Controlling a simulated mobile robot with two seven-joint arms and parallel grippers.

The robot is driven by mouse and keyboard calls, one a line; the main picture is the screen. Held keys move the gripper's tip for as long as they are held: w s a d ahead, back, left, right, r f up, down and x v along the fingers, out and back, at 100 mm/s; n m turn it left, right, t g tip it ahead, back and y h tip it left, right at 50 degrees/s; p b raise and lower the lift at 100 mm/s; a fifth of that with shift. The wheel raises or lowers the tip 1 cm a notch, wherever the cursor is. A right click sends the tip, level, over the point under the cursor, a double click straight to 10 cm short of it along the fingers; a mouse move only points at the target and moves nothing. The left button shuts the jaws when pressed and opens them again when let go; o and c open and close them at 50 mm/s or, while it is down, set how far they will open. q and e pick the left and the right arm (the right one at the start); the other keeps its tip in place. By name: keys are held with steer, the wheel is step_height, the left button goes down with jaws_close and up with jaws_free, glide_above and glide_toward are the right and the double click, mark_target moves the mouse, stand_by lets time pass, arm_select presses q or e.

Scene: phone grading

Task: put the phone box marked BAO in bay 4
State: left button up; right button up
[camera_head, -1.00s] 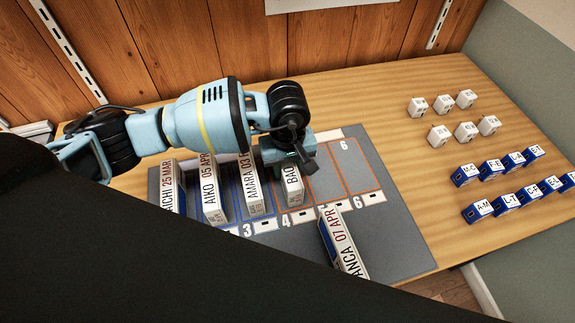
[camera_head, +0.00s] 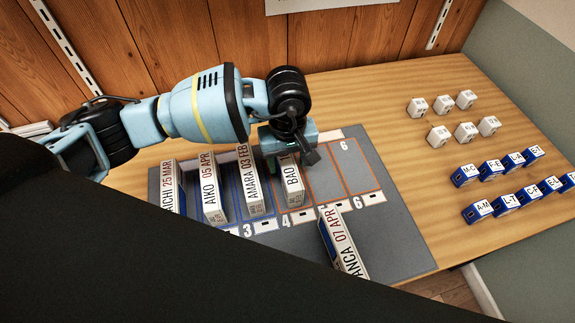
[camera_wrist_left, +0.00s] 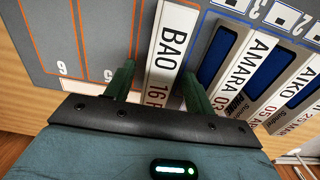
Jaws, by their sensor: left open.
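The white phone box marked BAO (camera_head: 292,181) stands in bay 4 of the grey mat (camera_head: 395,228), right of the AMARA box (camera_head: 251,185). It also shows in the left wrist view (camera_wrist_left: 172,45). My left gripper (camera_head: 287,150) is above the far end of the BAO box. In the left wrist view its two green fingers (camera_wrist_left: 158,88) are open, one on each side of the box; I cannot tell whether they touch it. My right gripper is not in view.
The AIKO box (camera_head: 210,192) and another box (camera_head: 172,187) stand further left. The ANCA-lettered box (camera_head: 342,242) lies at an angle near the front of the mat. Bays 5 and 6 (camera_head: 352,170) are empty. Small white boxes (camera_head: 439,136) and blue boxes (camera_head: 478,210) stand at right.

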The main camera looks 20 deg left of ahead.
mark_target(288, 164)
arm_select(q)
step_height(288, 164, up, 9)
stand_by(0.3)
